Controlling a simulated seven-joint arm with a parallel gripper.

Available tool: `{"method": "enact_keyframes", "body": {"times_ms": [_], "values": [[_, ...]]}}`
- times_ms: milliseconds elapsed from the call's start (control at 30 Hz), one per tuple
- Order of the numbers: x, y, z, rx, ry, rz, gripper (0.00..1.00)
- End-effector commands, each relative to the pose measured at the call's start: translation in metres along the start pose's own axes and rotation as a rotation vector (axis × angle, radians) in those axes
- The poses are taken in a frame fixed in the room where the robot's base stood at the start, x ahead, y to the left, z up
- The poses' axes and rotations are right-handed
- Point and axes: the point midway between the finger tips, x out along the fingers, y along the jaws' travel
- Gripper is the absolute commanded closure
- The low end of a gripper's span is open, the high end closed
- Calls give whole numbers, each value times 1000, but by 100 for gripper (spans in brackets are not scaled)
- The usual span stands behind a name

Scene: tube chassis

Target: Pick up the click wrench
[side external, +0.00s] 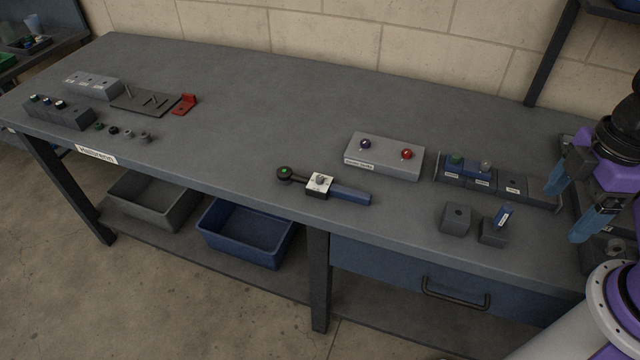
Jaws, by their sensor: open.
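The click wrench (347,194) lies on the grey workbench near its front edge, about the middle of the picture. It has a dark round head with a green dot at the left, a white block around its middle and a blue handle at the right. My gripper (568,208) is at the far right, with two blue fingers apart and nothing seen between them. It is well to the right of the wrench and not touching it.
A grey box with a blue and a red knob (384,157) stands behind the wrench. A dark rack (498,182) and two small grey blocks (455,218) lie between wrench and gripper. Several small parts and a red bracket (184,104) are at the left. The bench's middle is clear.

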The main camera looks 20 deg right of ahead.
Motion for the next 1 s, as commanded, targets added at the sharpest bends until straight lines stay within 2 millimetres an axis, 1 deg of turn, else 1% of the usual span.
{"method": "enact_keyframes", "body": {"times_ms": [67, 100, 133, 400, 467, 533, 667, 767, 800, 867, 967, 1000], "values": [[0, 0, 0, 0, 0, 0, 18], [0, 0, 0, 0, 0, 0, 5], [0, 0, 0, 0, 0, 0, 1], [0, 1, 0, -3, -2, 3, 1], [2, 3, 0, -17, -15, 17, 1], [6, 11, -1, -55, -46, 57, 1], [17, 38, -7, -203, -151, 197, 1], [24, 64, -17, -360, -252, 335, 1], [26, 75, -23, -425, -290, 389, 1], [29, 89, -33, -526, -346, 469, 1], [33, 110, -56, -699, -428, 600, 1], [34, 116, -66, -771, -459, 650, 1]]}}
